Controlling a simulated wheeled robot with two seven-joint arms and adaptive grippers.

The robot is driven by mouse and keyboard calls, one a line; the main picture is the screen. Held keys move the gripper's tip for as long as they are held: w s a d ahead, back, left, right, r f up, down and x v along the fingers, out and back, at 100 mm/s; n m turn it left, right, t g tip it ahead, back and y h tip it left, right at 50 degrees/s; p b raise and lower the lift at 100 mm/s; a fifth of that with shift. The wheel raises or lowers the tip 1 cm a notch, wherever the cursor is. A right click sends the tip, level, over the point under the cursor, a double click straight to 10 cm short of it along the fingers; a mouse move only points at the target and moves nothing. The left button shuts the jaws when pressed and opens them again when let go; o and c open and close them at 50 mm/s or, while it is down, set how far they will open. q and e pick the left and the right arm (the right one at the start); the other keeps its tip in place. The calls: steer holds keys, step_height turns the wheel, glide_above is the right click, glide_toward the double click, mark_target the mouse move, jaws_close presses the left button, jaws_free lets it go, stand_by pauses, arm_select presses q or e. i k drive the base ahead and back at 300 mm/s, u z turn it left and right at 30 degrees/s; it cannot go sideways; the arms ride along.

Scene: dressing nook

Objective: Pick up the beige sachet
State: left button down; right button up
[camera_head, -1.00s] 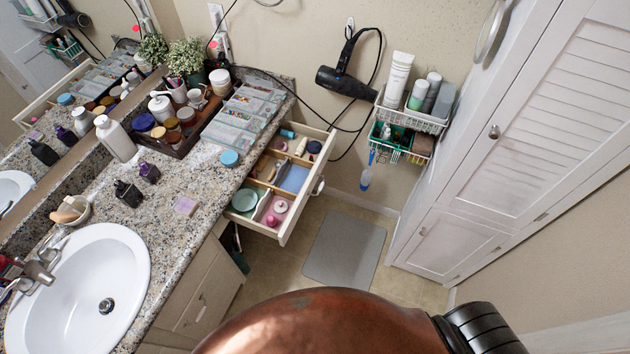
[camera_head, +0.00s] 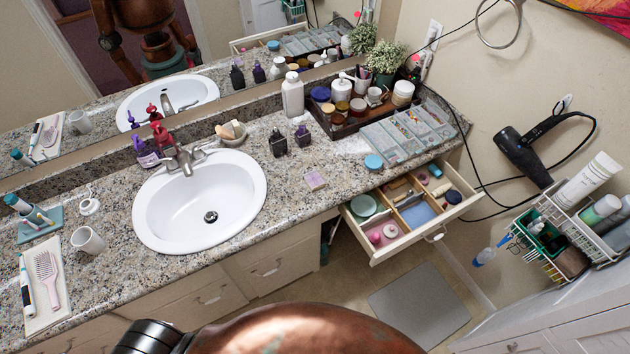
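I cannot make out a beige sachet for certain. A small pale beige item (camera_head: 441,189) lies in the open drawer (camera_head: 404,240), near a blue-capped tube and a dark round lid; it is too small to tell what it is.
The counter (camera_head: 290,205) holds a white sink (camera_head: 200,205), dark bottles, a white bottle (camera_head: 292,95), clear organizer boxes (camera_head: 385,145) and a tray of jars. The drawer juts over the floor mat (camera_head: 419,305). A hair dryer (camera_head: 525,155) and wire baskets (camera_head: 560,235) hang right.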

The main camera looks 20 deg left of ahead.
mark_target(314, 180)
steer(key=u, duration=0.95)
steer(key=k, duration=0.6)
steer(key=u, duration=0.45)
